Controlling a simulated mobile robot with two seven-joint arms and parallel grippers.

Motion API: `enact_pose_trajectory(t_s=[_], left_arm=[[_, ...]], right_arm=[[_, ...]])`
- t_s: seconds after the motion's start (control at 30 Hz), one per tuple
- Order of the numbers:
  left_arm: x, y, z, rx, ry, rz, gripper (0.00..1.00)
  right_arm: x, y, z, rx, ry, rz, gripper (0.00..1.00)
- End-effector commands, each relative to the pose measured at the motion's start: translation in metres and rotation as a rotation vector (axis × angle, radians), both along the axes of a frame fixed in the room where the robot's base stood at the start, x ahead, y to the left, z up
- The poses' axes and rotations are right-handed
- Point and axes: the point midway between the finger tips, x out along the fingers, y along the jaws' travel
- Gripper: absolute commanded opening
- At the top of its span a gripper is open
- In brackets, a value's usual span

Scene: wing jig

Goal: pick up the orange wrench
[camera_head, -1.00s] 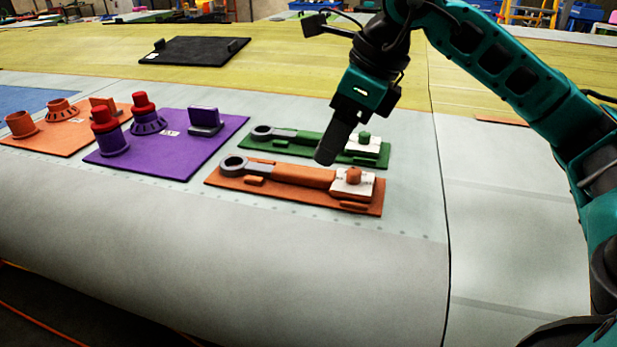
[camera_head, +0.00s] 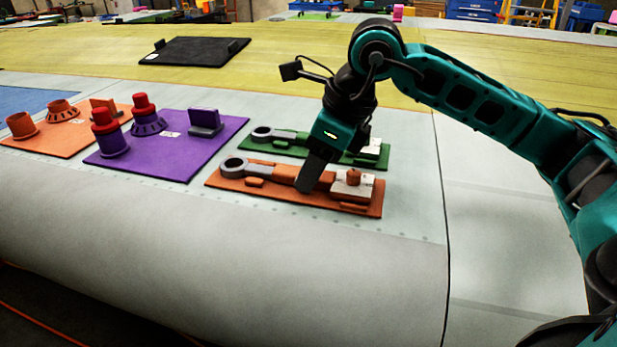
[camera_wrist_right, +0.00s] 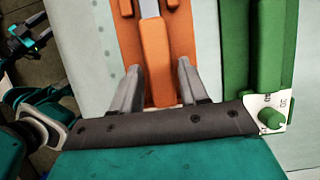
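The orange wrench (camera_head: 283,171) lies on the orange board (camera_head: 222,182), its grey ring end to the left and its orange handle running right. My right gripper (camera_head: 307,186) is down at the handle and hides part of it in the head view. In the right wrist view the open fingers of my right gripper (camera_wrist_right: 158,72) stand on either side of the wrench's orange handle (camera_wrist_right: 155,50), with gaps visible beside it. My left gripper is not clearly in view.
A green board (camera_head: 371,161) with a similar green-handled wrench lies just behind the orange board. A purple board (camera_head: 170,165) with red-topped parts and an orange board with cylinders (camera_head: 60,143) lie to the left. The grey surface in front is clear.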

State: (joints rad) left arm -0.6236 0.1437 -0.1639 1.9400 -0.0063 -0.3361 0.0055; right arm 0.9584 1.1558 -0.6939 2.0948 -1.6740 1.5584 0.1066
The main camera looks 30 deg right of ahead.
Motion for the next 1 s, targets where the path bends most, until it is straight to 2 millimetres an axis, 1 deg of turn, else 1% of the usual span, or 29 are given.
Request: enact_pose_trajectory(t_s=[0.03, 0.07, 0.43, 1.0], left_arm=[[0.0008, -0.0001, 0.0005, 0.0, -0.002, 0.0, 0.57], [0.001, -0.0001, 0.0006, 0.0, -0.002, 0.0, 0.57], [0.0014, -0.0001, 0.001, -0.001, -0.003, 0.0, 0.57], [-0.0011, 0.0005, 0.0, 0.0, 0.002, 0.001, 0.57]], right_arm=[[0.0, -0.0001, 0.0002, 0.0, 0.0, 0.0, 0.39], [0.0, -0.0001, 0.0002, 0.0, 0.0, 0.0, 0.36], [-0.0001, -0.0002, 0.0004, 0.0, 0.0, 0.0, 0.0], [0.0006, -0.0001, 0.004, 0.001, -0.004, -0.001, 0.0]])
